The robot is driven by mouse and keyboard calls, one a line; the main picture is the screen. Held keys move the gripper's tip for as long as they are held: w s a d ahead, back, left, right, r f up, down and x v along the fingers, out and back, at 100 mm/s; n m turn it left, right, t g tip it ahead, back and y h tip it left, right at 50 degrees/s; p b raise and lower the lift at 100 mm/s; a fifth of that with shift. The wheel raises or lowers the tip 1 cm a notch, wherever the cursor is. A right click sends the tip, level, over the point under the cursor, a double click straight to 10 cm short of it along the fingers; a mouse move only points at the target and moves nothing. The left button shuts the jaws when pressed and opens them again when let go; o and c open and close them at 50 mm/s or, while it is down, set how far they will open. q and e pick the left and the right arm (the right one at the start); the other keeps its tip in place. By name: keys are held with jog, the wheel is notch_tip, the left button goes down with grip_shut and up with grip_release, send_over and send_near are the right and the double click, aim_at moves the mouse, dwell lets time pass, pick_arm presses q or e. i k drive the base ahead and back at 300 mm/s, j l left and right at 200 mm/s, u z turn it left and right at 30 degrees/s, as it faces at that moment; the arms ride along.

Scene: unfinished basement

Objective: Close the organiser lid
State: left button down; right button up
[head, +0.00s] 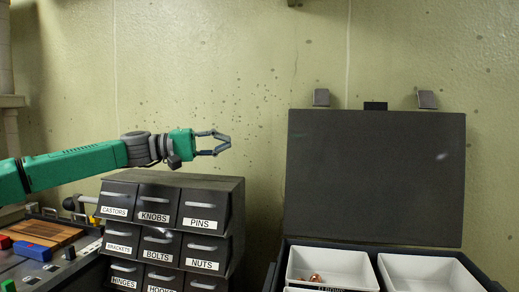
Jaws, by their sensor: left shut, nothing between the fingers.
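The organiser lid (375,175) stands raised, nearly upright, at the back of the organiser on the right. Two grey latches and a dark handle piece show along its top edge. The organiser base (272,278) holds white bins and is cut off by the bottom of the view. My left gripper (229,143) is shut and empty, above the drawer cabinet and to the left of the lid, apart from it. My right gripper is not in view.
A dark drawer cabinet (222,184) with labelled drawers stands below my left arm. One white bin (345,262) holds small copper-coloured parts; another white bin (425,272) looks empty. Blue and red items lie at the far left. A green wall is behind.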

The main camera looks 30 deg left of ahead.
aim_at(375, 174)
jog(key=k, duration=1)
